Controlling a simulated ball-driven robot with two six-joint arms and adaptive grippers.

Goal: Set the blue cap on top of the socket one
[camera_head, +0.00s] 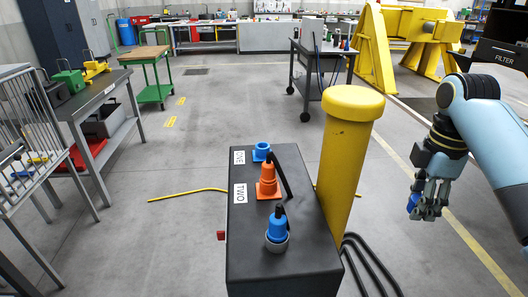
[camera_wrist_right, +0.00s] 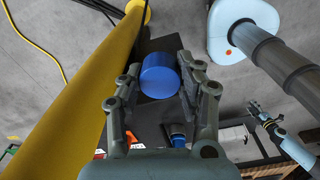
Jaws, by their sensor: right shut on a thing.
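The blue cap (camera_wrist_right: 160,76) is between the fingers of my right gripper (camera_head: 430,207), which is shut on it. In the head view the cap (camera_head: 412,203) shows at the left of the fingers, raised in the air right of the yellow post. The blue socket (camera_head: 261,152) by the ONE label stands at the far end of the dark cabinet top; nothing sits on it. My left gripper is outside the head view; in the right wrist view a small dark gripper (camera_wrist_right: 261,113) on a light-blue arm appears to be it, its fingers too small to judge.
The dark cabinet (camera_head: 290,262) also carries an orange connector (camera_head: 267,181) by the TWO label and a blue connector (camera_head: 277,229) nearer, each with a black handle. A thick yellow post (camera_head: 347,150) stands between the cabinet and my right gripper. Black cables (camera_head: 372,262) lie at its foot.

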